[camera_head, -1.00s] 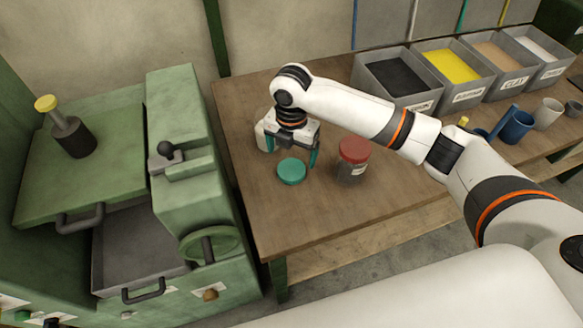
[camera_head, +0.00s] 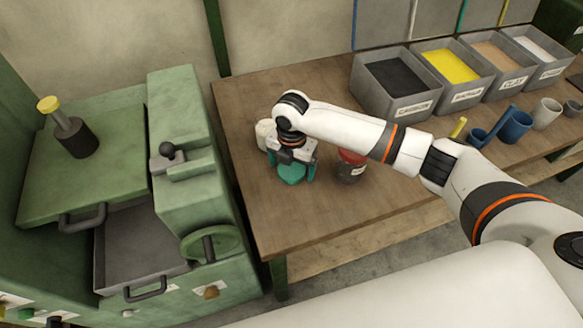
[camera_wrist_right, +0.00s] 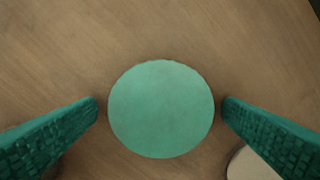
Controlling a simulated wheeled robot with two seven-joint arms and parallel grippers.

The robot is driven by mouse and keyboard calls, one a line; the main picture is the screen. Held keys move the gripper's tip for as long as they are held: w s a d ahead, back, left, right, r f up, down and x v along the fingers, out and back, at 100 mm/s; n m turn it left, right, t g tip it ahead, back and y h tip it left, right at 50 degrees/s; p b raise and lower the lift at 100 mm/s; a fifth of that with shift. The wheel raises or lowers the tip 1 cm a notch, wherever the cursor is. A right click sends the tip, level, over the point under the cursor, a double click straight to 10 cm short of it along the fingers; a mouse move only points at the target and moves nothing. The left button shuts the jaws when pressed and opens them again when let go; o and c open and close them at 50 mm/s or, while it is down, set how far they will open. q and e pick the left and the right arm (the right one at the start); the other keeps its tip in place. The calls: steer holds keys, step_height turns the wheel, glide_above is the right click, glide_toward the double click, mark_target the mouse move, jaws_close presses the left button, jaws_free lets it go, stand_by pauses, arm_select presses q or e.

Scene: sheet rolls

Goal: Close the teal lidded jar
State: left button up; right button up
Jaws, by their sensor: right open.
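The teal lid (camera_head: 292,174) is a flat round disc on the wooden table, apparently lying on the tabletop. In the right wrist view the lid (camera_wrist_right: 160,108) sits centred between the fingers. My right gripper (camera_head: 291,171) points down over it, open, with one teal finger on either side and a small gap to each in the wrist view. A pale, whitish container (camera_head: 263,134) stands just behind the gripper, partly hidden by it. A pale round edge (camera_wrist_right: 254,165) shows at the lower right of the wrist view. My left gripper is not in view.
A red-lidded jar (camera_head: 350,172) stands close to the right of the gripper, partly behind my arm. Grey bins (camera_head: 408,102) and blue cups (camera_head: 516,127) stand farther right. A green machine (camera_head: 180,130) is at the left. The table's front left is clear.

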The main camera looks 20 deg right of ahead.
mark_target(291, 169)
steer(key=c, duration=1.1)
steer(key=shift+r, duration=0.1)
step_height(291, 169, up, 10)
steer(key=shift+f+b, duration=0.1)
steer(key=shift+b, duration=0.25)
